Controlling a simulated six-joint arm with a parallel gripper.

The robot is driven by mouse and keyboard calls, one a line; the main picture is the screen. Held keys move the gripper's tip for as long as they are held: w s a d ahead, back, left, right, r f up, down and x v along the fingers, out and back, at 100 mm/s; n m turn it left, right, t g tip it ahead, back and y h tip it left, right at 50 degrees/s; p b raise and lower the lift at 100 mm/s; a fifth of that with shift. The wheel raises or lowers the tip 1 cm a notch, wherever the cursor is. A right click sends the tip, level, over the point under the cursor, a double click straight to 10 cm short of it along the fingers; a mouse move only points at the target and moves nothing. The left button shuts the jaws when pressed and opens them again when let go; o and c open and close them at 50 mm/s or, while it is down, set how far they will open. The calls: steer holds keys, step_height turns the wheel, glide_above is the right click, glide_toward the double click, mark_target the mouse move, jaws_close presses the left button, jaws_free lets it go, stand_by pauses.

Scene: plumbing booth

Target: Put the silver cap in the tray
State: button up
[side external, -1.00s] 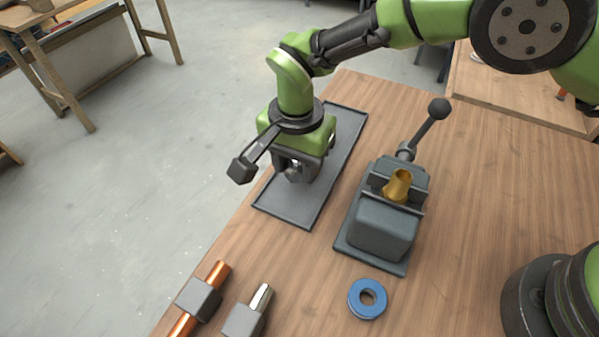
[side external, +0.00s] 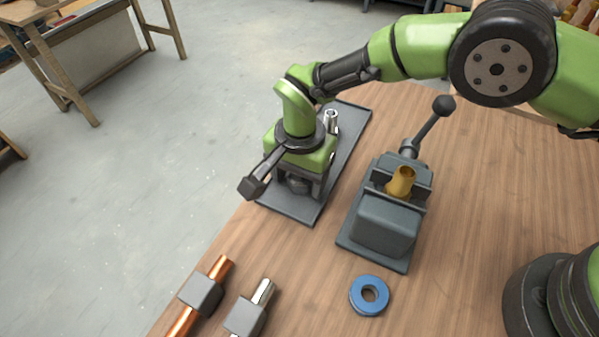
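My gripper (side external: 297,190) points down over the near part of the dark grey tray (side external: 346,150). Its two fingers stand apart, with a dark grey rounded shape between them. I cannot tell whether that shape is the silver cap held by the fingers, a thing on the tray or part of the gripper. A shiny silver hollow piece (side external: 331,120) stands upright in the far part of the tray, just behind the gripper. I cannot tell for sure whether it is the silver cap.
A grey vise (side external: 382,225) with a raised lever holds a brass fitting (side external: 401,182) right of the tray. A blue ring (side external: 369,295) lies in front. Copper pipe (side external: 220,268) and silver pipe (side external: 263,291) sit in grey blocks at front left. Wood between is clear.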

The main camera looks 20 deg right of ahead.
step_height(320, 180, up, 12)
steer(key=shift+r, duration=0.2)
stand_by(0.4)
steer(key=s+d+r+n+t+y, duration=0.2)
steer(key=s+d+r, duration=0.1)
steer(key=d+r, duration=1.2)
steer(key=s+d+r+n+t, duration=0.1)
steer(key=s+d, duration=0.3)
steer(key=s, duration=0.4)
steer(key=s+d+r+n+t, duration=0.2)
steer(key=s+d+t, duration=0.2)
steer(key=s, duration=0.4)
steer(key=shift+d+r, duration=0.2)
steer(key=shift+d, duration=0.4)
